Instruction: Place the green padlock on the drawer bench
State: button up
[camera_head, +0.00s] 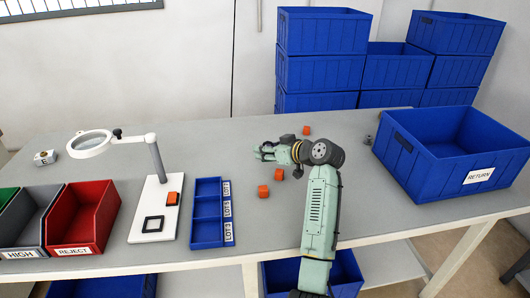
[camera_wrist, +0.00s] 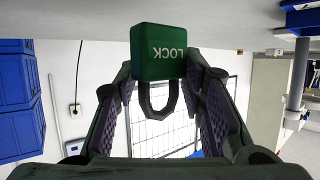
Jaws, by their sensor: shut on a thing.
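The green padlock (camera_wrist: 165,52) shows in the wrist view, with the word LOCK upside down on its face and its dark shackle pointing down in the picture. My gripper (camera_wrist: 163,85) has its two fingers on either side of the padlock and is shut on it. In the head view my gripper (camera_head: 262,152) is over the grey table, left of my forearm. I cannot make out the padlock there. I cannot identify a drawer bench in either view.
The grey table (camera_head: 350,205) holds orange cubes (camera_head: 263,191), a blue divided tray (camera_head: 207,212), a magnifier stand (camera_head: 155,190), a red REJECT bin (camera_head: 83,215) and a blue RETURN crate (camera_head: 455,150). Blue crates (camera_head: 322,50) are stacked behind. Table surface around my gripper is partly clear.

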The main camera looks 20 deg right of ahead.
jog(key=shift+w+f, duration=0.15)
jog(key=shift+w, duration=0.35)
notch_tip(320, 180, down, 3)
jog(key=shift+d+p, duration=0.1)
jog(key=shift+p, duration=0.75)
jog(key=shift+f, duration=0.35)
jog(key=o, duration=1.2)
jog(key=shift+c, duration=0.2)
jog(key=shift+r, duration=0.1)
